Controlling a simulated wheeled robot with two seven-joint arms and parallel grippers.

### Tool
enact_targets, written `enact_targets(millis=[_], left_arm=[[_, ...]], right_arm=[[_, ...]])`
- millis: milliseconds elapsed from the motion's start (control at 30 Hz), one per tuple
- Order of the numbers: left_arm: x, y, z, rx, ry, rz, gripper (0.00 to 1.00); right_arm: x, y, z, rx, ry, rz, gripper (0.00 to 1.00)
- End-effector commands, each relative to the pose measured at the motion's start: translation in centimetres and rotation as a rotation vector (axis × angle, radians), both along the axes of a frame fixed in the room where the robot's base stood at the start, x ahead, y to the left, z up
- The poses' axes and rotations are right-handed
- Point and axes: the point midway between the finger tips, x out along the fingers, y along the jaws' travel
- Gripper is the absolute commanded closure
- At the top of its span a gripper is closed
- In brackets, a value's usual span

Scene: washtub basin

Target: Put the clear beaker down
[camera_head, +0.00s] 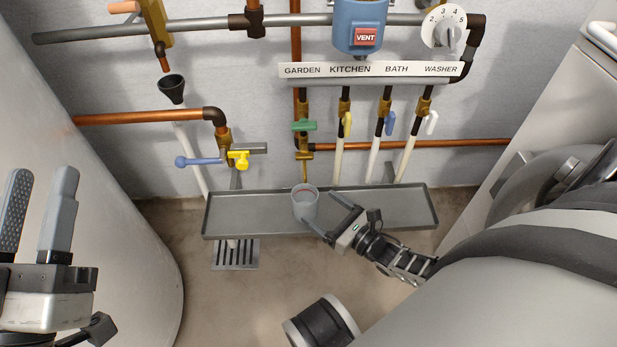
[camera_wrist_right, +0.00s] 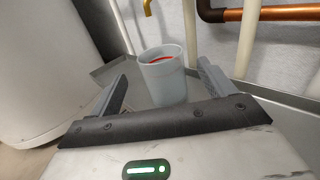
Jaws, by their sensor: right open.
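The clear beaker (camera_head: 305,207) stands upright on the grey metal trough (camera_head: 400,228), below the garden tap. It looks translucent grey, with a red mark near its rim. My right gripper (camera_head: 319,207) is open, its fingers pointing at the beaker from the right. In the right wrist view the beaker (camera_wrist_right: 162,82) shows between and beyond the two spread fingers, with visible gaps on both sides. My left gripper (camera_head: 42,172) is open and empty at the far left, away from the trough.
Labelled pipes with a green tap handle (camera_head: 303,126) and other coloured handles rise behind the trough. A brass spout (camera_head: 305,172) hangs just above the beaker. A floor drain (camera_head: 236,255) lies in front. The trough is clear right of the beaker.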

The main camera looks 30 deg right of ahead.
Motion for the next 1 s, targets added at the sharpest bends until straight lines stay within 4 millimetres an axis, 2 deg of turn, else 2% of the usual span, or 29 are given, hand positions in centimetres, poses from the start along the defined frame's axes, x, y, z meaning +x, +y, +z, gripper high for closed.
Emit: enact_targets(millis=[100, 300, 900, 1000], left_arm=[[0.0, 0.0, -0.8, -0.02, 0.085, -0.007, 0.64], [0.0, -0.1, -1.6, -0.035, 0.148, -0.015, 0.64], [0.0, -0.1, -1.8, -0.037, 0.155, -0.016, 0.64], [0.0, -0.1, -1.5, -0.037, 0.156, -0.016, 0.64]], right_arm=[[-2.1, -0.5, 0.2, 0.001, 0.001, 0.0, 0.18], [-3.8, -0.9, 0.1, 0.001, -0.001, 0.001, 0.18], [-3.9, -0.9, 0.0, 0.002, -0.001, 0.001, 0.18], [-3.5, -0.4, 0.7, 0.039, -0.002, 0.016, 0.18]])
